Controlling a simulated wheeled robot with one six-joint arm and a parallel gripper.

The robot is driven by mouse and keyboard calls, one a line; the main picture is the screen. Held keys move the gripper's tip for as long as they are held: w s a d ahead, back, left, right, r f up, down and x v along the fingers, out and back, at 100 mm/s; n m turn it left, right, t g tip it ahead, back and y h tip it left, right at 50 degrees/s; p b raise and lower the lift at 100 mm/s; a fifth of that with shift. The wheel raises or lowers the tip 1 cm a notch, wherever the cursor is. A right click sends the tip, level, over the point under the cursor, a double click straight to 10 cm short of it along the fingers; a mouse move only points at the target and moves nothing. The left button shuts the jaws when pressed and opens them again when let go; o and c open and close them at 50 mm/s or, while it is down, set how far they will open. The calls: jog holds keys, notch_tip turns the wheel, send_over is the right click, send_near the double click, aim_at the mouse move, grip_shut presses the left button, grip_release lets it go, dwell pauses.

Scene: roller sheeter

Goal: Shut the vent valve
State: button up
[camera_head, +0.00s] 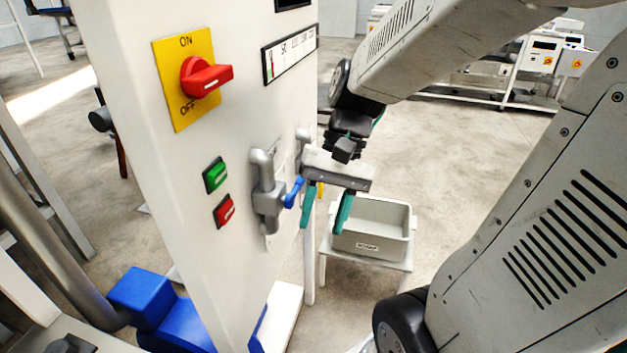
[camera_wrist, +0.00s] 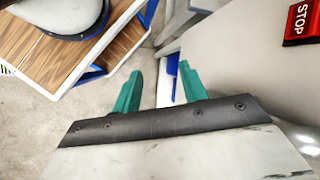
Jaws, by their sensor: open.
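The vent valve (camera_head: 268,192) is a grey pipe fitting on the side of the white cabinet. Its small blue lever (camera_head: 293,194) sticks out to the right and slants upward. My gripper (camera_head: 326,214) is just right of the lever, its two teal fingers apart and pointing down, with nothing seen between them in the head view. The left finger is close to the lever; I cannot tell whether they touch. The fingers also show in the wrist view (camera_wrist: 160,88). A blue strip beside the right finger there cannot be clearly identified, and the valve body is not seen.
The white cabinet (camera_head: 225,120) carries a red ON/OFF switch (camera_head: 205,77), a green button (camera_head: 215,174) and a red button (camera_head: 224,210). A grey bin (camera_head: 372,246) stands on a low stand below my gripper. Open floor lies behind.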

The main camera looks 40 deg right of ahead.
jog(key=w+d+f+m+t+y, duration=0.1)
jog(key=w+d+f+m+y, duration=0.3)
jog(key=w+f+m+y, duration=0.15)
jog(key=m+t, duration=1.5)
jog(key=m, duration=0.2)
send_near(323, 185)
jog(key=x, duration=1)
jog(key=shift+w+a, duration=0.2)
jog(key=shift+w, duration=0.1)
grip_shut()
jog(key=shift+d, duration=0.1)
